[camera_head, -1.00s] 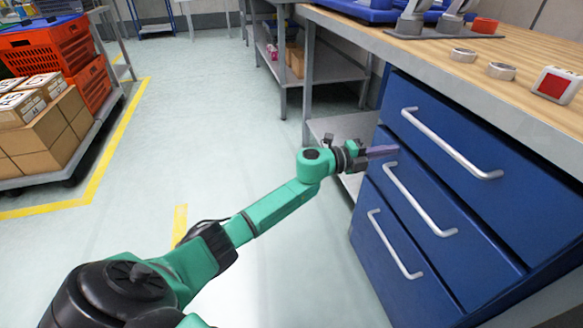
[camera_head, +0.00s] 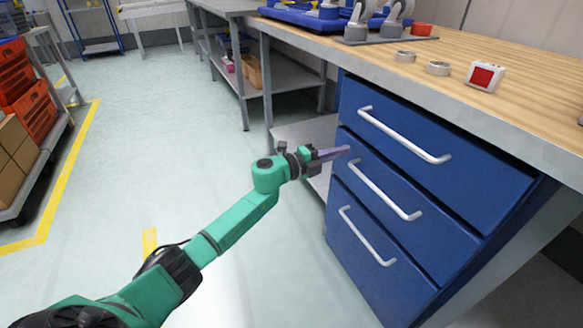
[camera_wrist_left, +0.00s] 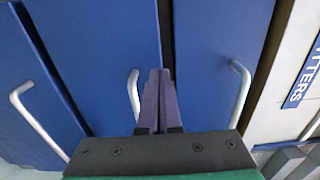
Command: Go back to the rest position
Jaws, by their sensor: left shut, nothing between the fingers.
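My left arm is green and comes in from the lower left in the head view. Its gripper (camera_head: 335,154) has purple fingers, pressed together with nothing between them. It points at the blue drawer cabinet (camera_head: 395,250), near the upper and middle drawers. In the left wrist view the shut fingers (camera_wrist_left: 155,85) lie in front of the blue drawer fronts (camera_wrist_left: 100,60), close to the middle white handle (camera_wrist_left: 133,95). I cannot tell whether the fingers touch the cabinet. The drawers look closed. My right gripper is not in view.
A wooden workbench (camera_head: 520,120) runs over the cabinet, with metal rings (camera_head: 437,68) and a white box with a red face (camera_head: 484,76) on it. A cart with boxes (camera_head: 18,160) and orange totes (camera_head: 30,105) stands at the left. The floor between is clear.

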